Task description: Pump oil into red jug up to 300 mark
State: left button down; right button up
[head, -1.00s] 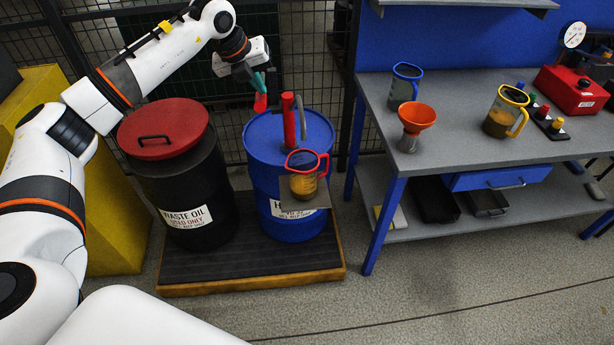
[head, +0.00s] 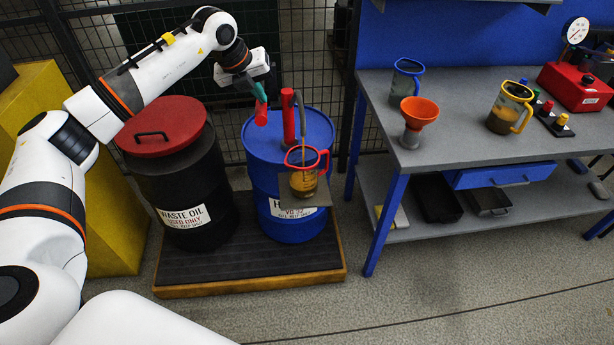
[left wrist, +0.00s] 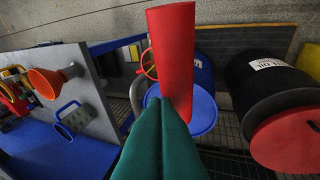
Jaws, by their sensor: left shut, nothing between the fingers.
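The red jug (head: 322,169) stands on a small shelf at the front of the blue drum (head: 262,150), with amber oil in its lower part. The pump's red body (head: 288,117) rises from the drum lid, and its grey spout (head: 300,103) curves over the jug. A thin amber stream shows below the spout. My left gripper (head: 260,97), with teal fingers, is shut and empty at the pump's red handle (head: 262,115). In the left wrist view the handle (left wrist: 172,60) lies just past the fingertips; contact is unclear. The jug's marks are too small to read. My right gripper is out of view.
A black waste oil drum (head: 185,185) with a red lid stands left of the blue drum, on the same platform (head: 250,285). The bench (head: 450,135) at right holds an orange funnel (head: 419,112), a blue-rimmed jug (head: 406,80), a yellow-rimmed jug (head: 510,107) and a red gauge box (head: 575,88).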

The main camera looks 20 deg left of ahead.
pick_arm(q)
jog(key=shift+f+b, duration=2.15)
jog(key=shift+f, duration=1.15)
notch_tip(320, 180, up, 11)
jog(key=p, duration=0.8)
jog(key=shift+r, duration=0.15)
jog(key=shift+f, duration=0.2)
